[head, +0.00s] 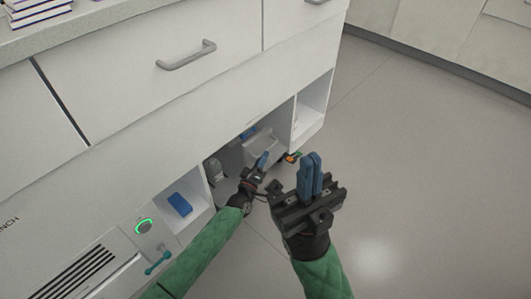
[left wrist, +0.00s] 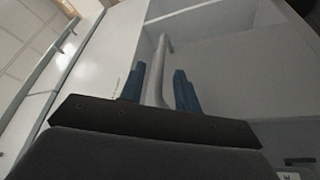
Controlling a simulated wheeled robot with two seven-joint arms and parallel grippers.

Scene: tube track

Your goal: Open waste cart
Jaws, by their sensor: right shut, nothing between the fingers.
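The waste cart appears to be the light grey box (head: 258,146) in the open bay under the bench, partly hidden behind my left gripper. My left gripper (head: 263,160) reaches in at its front. In the left wrist view, the two blue fingers of my left gripper (left wrist: 160,90) stand apart on either side of a grey bar handle (left wrist: 158,72). A gap shows between them, and I cannot tell whether either finger touches the bar. My right gripper (head: 310,175) is shut and empty, pointing up over the floor in front of the bench.
A blue item (head: 180,205) lies in the left bay, and a bottle (head: 213,170) stands beside the box. A drawer handle (head: 187,55) sticks out above. A small orange and green item (head: 293,157) is near the right bay. The floor (head: 420,190) to the right is clear.

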